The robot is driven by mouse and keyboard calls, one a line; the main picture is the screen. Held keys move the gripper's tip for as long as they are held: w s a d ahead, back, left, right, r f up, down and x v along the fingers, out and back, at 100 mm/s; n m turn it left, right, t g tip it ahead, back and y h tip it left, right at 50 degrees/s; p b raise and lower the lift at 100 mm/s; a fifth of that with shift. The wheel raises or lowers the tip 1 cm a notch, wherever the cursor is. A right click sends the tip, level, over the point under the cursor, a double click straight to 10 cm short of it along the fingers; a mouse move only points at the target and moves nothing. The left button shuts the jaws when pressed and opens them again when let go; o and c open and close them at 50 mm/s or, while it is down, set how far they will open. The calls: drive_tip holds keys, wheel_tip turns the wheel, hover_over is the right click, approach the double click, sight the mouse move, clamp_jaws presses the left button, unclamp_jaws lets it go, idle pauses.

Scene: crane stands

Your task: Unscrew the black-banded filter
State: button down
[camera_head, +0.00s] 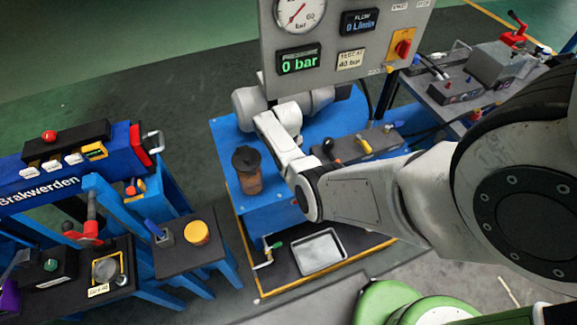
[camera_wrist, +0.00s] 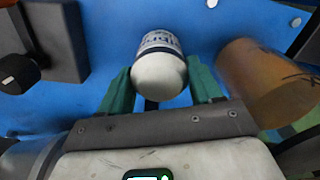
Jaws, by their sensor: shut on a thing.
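A white filter (camera_wrist: 159,73) with a dark lettered band shows between the two green fingers of my gripper (camera_wrist: 160,86) in the wrist view. The band is dark blue to black and faces away from the palm. The fingers are shut on the filter's sides. It stands out against a blue surface, and where it joins that surface is hard to see. In the head view my arm reaches over the blue bench (camera_head: 228,140); the fingers and the held filter cannot be made out there.
A brown see-through cylinder (camera_wrist: 268,82) is close right of my gripper; it shows in the head view (camera_head: 248,172) with a dark top. A gauge panel (camera_head: 345,40) reading 0 bar stands behind. A metal tray (camera_head: 318,251) lies below. A dark valve block (camera_wrist: 50,45) is left.

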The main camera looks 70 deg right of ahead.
drive_tip(key=shift+n, duration=0.5)
drive_tip(key=n, duration=0.4)
drive_tip(key=shift+n, duration=0.4)
drive_tip(key=n, duration=0.5)
drive_tip(key=n, duration=0.5)
drive_tip(key=shift+p, duration=0.35)
drive_tip(key=n, duration=0.5)
drive_tip(key=shift+r+n, duration=0.1)
drive_tip(key=shift+n, duration=0.2)
